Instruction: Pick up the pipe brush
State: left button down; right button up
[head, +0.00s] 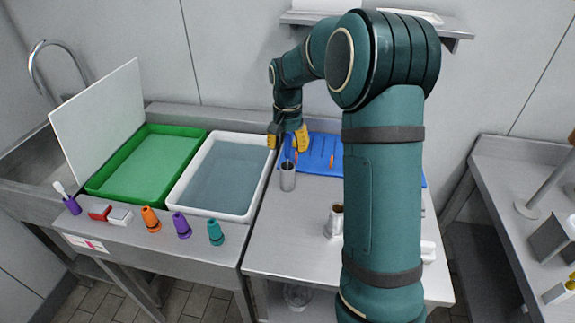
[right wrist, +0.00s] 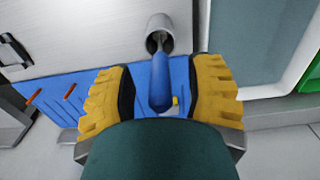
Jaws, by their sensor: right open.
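The pipe brush shows as a blue handle (head: 289,153) standing up out of a metal cup (head: 287,178), which stands on the steel table. Its lower part is hidden in the cup. My right gripper (head: 287,138) is open above the cup, with its yellow fingers to either side of the handle's upper part. In the right wrist view the handle (right wrist: 160,88) lies between the two fingers, with a visible gap on each side. The cup (right wrist: 160,30) is beyond the fingertips. My left gripper is not in view.
A blue mat (head: 321,152) with orange pieces lies behind the cup. A white water tub (head: 262,182) is to its left, then a green tray (head: 203,137). Another metal cup (head: 335,221) stands nearer, beside my right arm. Coloured cones (head: 182,226) line the sink's front edge.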

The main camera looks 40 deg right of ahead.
grip_shut()
